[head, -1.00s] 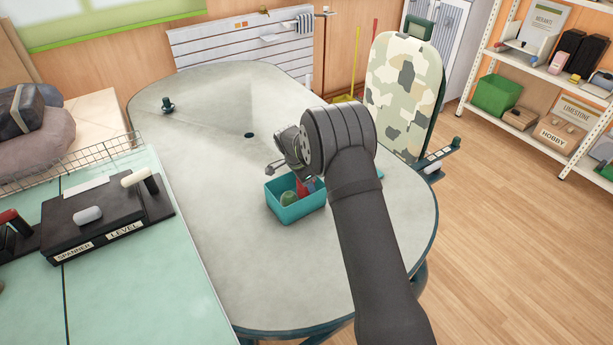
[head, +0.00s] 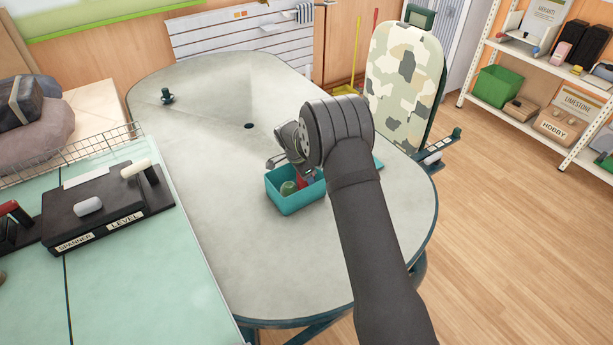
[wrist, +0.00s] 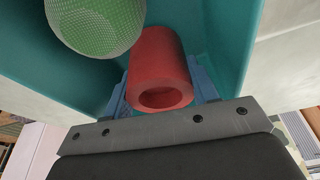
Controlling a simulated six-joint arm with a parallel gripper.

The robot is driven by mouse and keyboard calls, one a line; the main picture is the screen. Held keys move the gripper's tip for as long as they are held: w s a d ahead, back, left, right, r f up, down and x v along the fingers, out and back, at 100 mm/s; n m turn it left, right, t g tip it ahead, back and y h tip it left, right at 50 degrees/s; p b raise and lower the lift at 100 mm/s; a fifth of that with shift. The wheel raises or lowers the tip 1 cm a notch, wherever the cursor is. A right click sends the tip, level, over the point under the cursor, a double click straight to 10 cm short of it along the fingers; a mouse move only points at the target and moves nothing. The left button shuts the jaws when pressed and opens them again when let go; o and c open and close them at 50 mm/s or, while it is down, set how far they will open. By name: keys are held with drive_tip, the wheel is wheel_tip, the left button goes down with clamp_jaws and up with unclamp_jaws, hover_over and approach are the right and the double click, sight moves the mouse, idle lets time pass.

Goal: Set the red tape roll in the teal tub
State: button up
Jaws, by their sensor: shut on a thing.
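The red tape roll (wrist: 158,72) is between the blue fingers of my gripper (wrist: 162,88) in the wrist view, with its round hole facing the camera. My gripper is shut on it. The teal tub (head: 297,201) stands on the grey table in the head view, and its walls (wrist: 225,30) surround the roll in the wrist view. The roll is in the tub's opening; I cannot tell whether it touches the floor. A bit of red (head: 304,182) shows below my wrist in the head view, mostly hidden by my arm.
A green mesh-textured thing (wrist: 95,22) is in the tub beside the roll, and also shows in the head view (head: 288,188). The grey table (head: 220,140) is mostly clear around the tub. A camouflage-covered board (head: 405,75) stands behind on the right.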

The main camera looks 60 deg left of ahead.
drive_tip(key=shift+f, duration=0.25)
drive_tip(key=o, duration=1.3)
wheel_tip(320, 180, up, 16)
drive_tip(key=shift+n, duration=0.5)
drive_tip(key=w+d+f, duration=0.2)
drive_tip(key=w+d, duration=0.5)
drive_tip(key=w+d+f, duration=0.3)
drive_tip(key=w+d, duration=0.5)
drive_tip(key=w+d+f, duration=0.2)
drive_tip(key=w+d, duration=0.5)
drive_tip(key=d, duration=0.1)
drive_tip(key=shift+w+d+f, duration=0.2)
drive_tip(key=shift+w, duration=0.15)
